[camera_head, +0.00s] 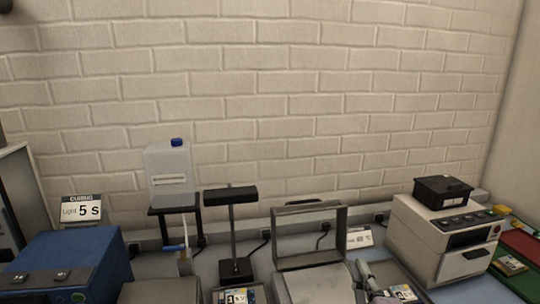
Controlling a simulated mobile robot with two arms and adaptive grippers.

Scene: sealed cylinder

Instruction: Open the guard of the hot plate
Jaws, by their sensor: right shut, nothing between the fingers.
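The guard (341,236) looks like a dark rectangular frame with a see-through middle and a bar along its top. It stands upright on the bench, right of centre. In front of it is a pale flat-topped unit (315,289), which looks like the hot plate; the bottom edge of the view cuts it off. My left gripper is not in view.
A black stand (232,230) and a clear container with a blue cap (170,172) stand left of the guard. A blue box (80,258) is at far left. A white machine (442,238) with a black box (443,190) on top stands at right. A brick wall closes the back.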

